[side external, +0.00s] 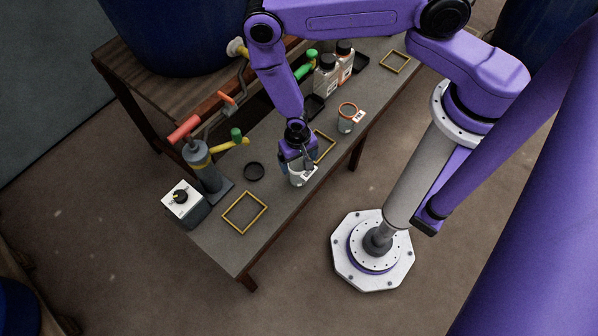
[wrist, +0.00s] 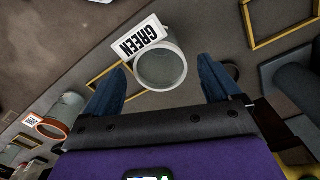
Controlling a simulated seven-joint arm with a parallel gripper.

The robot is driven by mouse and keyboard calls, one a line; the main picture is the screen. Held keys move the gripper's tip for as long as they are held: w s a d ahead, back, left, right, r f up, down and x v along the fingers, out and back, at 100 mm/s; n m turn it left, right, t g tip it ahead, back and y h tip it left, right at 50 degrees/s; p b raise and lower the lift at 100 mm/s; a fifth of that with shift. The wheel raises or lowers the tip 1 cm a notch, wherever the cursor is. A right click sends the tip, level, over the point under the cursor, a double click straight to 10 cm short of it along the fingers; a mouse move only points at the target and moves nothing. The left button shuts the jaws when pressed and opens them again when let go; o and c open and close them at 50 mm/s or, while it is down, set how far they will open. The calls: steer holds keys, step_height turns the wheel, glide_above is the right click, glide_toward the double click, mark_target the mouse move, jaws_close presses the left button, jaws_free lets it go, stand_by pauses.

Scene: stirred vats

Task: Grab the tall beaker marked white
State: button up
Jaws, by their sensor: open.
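A clear beaker with a pale rim (side external: 299,178) stands on the bench under my gripper (side external: 297,157). In the wrist view this beaker (wrist: 161,68) carries a label reading GREEN (wrist: 139,39). My gripper (wrist: 160,88) is open, with one blue finger on each side of that beaker; contact cannot be told. A second beaker, with an orange rim (side external: 347,115), stands farther along the bench, up and right in the side view. It also shows at the left of the wrist view (wrist: 66,109), with a label (wrist: 32,119) too small to read surely. No label clearly reads white.
Two dark-capped bottles (side external: 326,76) stand beyond the orange-rimmed beaker. Pipework with a red handle (side external: 184,129) and green-handled valves (side external: 236,135) runs along the bench's far side. A knobbed box (side external: 184,203) sits at the left. Yellow frames (side external: 244,230) and a black disc (side external: 254,171) lie flat.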

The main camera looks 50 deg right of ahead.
mark_target(299, 169)
steer(key=shift+f, duration=2.8)
steer(key=c, duration=1)
